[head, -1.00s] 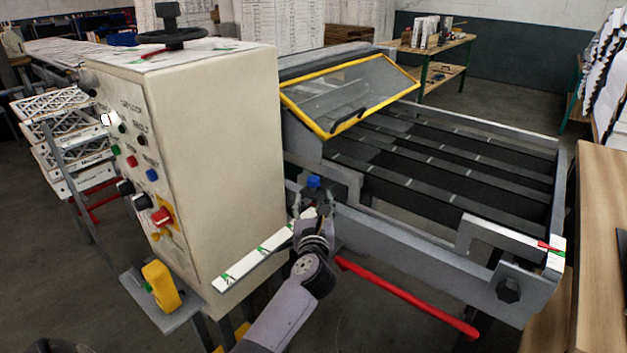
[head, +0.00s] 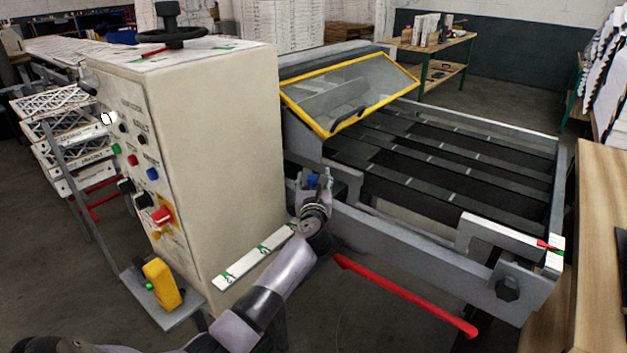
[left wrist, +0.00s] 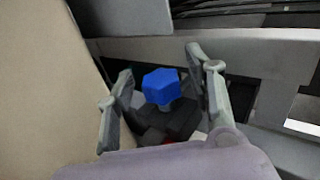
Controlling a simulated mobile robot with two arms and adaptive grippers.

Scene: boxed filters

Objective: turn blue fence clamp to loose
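The blue fence clamp (head: 312,180) is a small blue knob on the machine's side frame, just right of the cream control cabinet. In the left wrist view the blue knob (left wrist: 161,86) sits between my left gripper's fingers. My left gripper (head: 314,186) is at the clamp with its fingers spread, one on each side of the knob. In the left wrist view a gap shows between the knob and each finger of the gripper (left wrist: 160,92). The pointer or marks of the clamp cannot be made out. My right gripper is not in view.
The cream control cabinet (head: 225,150) stands close on the left of my arm. A red bar (head: 405,295) and the grey frame rail (head: 430,250) lie to the right. A yellow-framed guard (head: 350,95) is above.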

